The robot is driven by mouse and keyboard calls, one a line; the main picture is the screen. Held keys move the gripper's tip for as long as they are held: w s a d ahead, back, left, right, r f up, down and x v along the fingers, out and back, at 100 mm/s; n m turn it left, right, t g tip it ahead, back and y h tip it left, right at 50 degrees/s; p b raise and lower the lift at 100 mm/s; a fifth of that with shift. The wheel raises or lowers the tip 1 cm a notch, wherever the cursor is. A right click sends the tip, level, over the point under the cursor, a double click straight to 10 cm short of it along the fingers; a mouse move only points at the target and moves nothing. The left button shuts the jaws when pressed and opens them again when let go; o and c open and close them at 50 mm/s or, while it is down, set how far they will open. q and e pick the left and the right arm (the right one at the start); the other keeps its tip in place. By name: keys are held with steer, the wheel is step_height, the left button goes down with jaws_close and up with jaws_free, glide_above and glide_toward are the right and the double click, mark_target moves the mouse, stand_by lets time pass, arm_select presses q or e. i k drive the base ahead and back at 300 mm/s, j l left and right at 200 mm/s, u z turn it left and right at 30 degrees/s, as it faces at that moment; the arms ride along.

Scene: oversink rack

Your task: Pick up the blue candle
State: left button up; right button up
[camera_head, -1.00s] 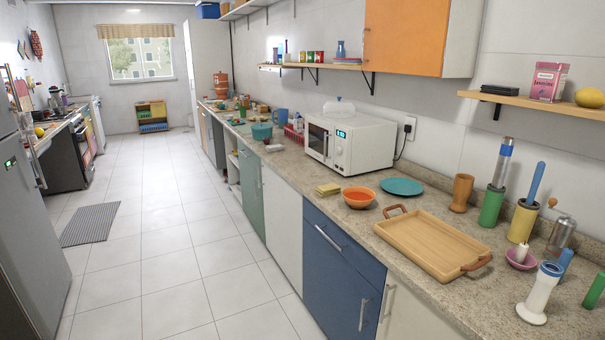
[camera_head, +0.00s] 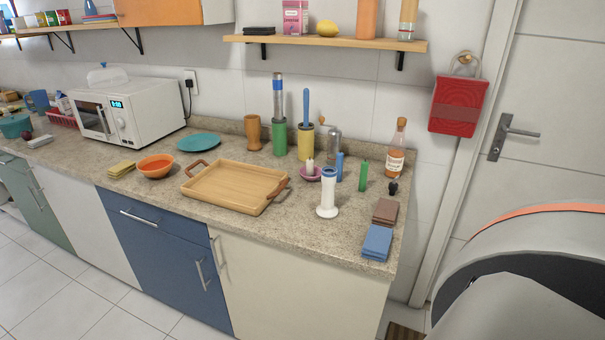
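A short upright blue cylinder that looks like the blue candle (camera_head: 340,167) stands on the counter, just behind and right of a white candlestick-like holder (camera_head: 327,193). A similar green candle (camera_head: 363,175) stands to its right. A pale candle (camera_head: 310,167) sits in a pink dish (camera_head: 308,174) to its left. Farther back, a longer blue stick (camera_head: 306,107) rises from a yellow cup (camera_head: 305,142). Neither of my grippers is in view. A grey and black part of my own arm fills the lower right.
A wooden tray (camera_head: 235,207) lies left of the candles. A bottle (camera_head: 397,150), a grey grinder (camera_head: 333,141) and a green cup (camera_head: 279,137) stand behind. Blue cloths (camera_head: 377,242) and brown cloths (camera_head: 385,211) lie near the right counter edge. A shelf (camera_head: 325,42) hangs above.

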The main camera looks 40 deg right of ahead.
mark_target(339, 156)
steer(key=z, duration=1.55)
steer(key=i+l+u, duration=0.1)
steer(key=l, duration=1.15)
steer(key=i+l+u, duration=0.15)
steer(key=l, duration=0.45)
